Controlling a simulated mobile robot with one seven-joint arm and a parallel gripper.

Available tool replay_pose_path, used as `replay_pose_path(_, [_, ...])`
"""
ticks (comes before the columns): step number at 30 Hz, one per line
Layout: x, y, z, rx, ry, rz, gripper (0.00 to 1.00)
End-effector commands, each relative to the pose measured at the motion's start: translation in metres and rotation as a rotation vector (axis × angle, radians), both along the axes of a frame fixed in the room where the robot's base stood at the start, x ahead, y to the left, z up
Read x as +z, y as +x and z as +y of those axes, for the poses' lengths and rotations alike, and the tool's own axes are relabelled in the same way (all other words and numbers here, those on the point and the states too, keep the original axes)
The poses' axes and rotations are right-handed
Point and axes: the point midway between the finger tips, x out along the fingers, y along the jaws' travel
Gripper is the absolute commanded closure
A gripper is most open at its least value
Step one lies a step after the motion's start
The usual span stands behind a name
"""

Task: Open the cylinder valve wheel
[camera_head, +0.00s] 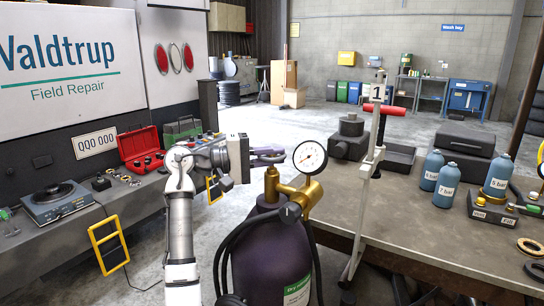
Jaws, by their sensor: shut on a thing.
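The dark gas cylinder (268,250) stands upright in the front centre, with a green and white label low on its side. A brass valve (271,184) sits on its top, and a round white pressure gauge (310,156) faces me to the right of it. My gripper (270,156) comes in from the left, level, just above the brass valve. Its jaws are closed at the valve wheel (269,157), which is small, dark and largely covered. Fingers and wheel are hard to tell apart here.
A workbench (420,235) on the right holds blue bottles (448,180) and a dark case (464,152). A stand (368,180) with a red handle is close right of the gauge. A black hose (228,250) loops around the cylinder. The left bench holds a red toolbox (141,146).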

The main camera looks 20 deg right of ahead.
Motion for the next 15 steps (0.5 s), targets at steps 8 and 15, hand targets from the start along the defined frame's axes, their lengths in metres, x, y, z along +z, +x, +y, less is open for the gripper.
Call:
replay_pose_path(8, [-0.0013, -0.0011, 0.0000, 0.098, 0.000, -0.002, 1.00])
replay_pose_path(15, [-0.0005, -0.0019, -0.0004, 0.290, 0.000, -0.003, 1.00])
